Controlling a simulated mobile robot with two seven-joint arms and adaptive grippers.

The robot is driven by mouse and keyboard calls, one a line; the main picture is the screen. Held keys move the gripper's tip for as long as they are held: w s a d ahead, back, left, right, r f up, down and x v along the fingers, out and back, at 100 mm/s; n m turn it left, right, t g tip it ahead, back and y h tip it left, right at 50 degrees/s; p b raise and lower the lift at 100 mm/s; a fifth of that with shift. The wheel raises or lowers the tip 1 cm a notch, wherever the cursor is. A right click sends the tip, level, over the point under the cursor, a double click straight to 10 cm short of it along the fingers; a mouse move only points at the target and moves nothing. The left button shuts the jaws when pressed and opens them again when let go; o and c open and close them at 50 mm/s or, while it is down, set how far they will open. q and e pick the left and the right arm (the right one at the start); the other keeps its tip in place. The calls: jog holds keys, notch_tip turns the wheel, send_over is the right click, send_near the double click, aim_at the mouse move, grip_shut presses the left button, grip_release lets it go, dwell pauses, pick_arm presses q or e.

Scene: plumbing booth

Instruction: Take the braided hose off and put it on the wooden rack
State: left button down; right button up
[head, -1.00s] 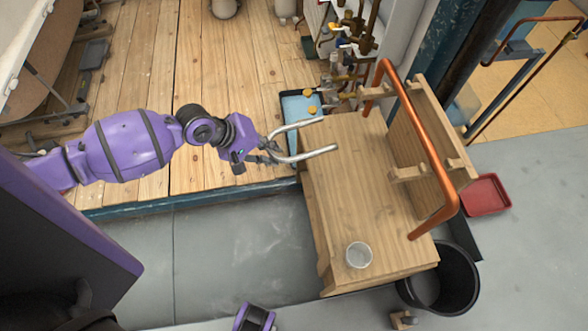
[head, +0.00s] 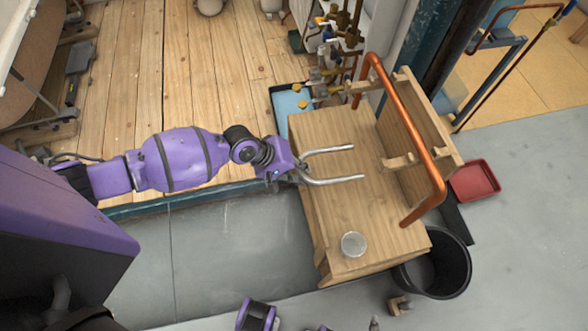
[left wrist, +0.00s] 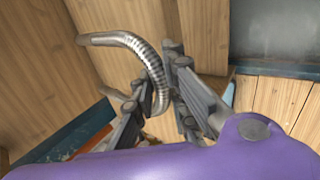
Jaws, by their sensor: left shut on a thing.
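The braided hose (head: 335,181) is a silver U-shaped hose. My left gripper (head: 284,171) is shut on its bend, and both free ends point right over the wooden bench top. In the left wrist view the ribbed bend of the hose (left wrist: 152,62) runs down between the fingers (left wrist: 158,95). The wooden rack (head: 437,128) is an upright board with pegs at the right side of the bench. A bent copper pipe (head: 407,122) is on it and covers part of it.
A clear cup (head: 353,244) stands on the wooden bench (head: 335,215). Valves and pipes (head: 335,55) are behind, above a blue tray (head: 290,100). A black bucket (head: 452,265) and a red tray (head: 474,181) are on the floor at right. Much of the bench top is bare.

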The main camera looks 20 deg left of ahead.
aim_at(309, 175)
pick_arm(q)
jog(key=shift+w+d+f+b, duration=0.25)
jog(key=shift+w+d+b, duration=0.15)
jog(key=shift+d, duration=0.15)
jog(key=shift+w+d+f+b, duration=0.25)
jog(key=shift+w+d+b, duration=0.1)
jog(key=shift+d, duration=0.2)
jog(key=shift+f, duration=0.7)
jog(key=shift+s+a+f+b, duration=0.15)
jog(key=shift+s+f+b, duration=0.2)
jog(key=shift+f+b, duration=0.2)
jog(key=shift+w+f, duration=0.15)
jog(key=shift+f, duration=0.2)
jog(key=c, duration=1.6)
grip_release()
jog(key=shift+d, duration=0.2)
jog(key=shift+o, duration=0.4)
jog(key=shift+a, duration=0.1)
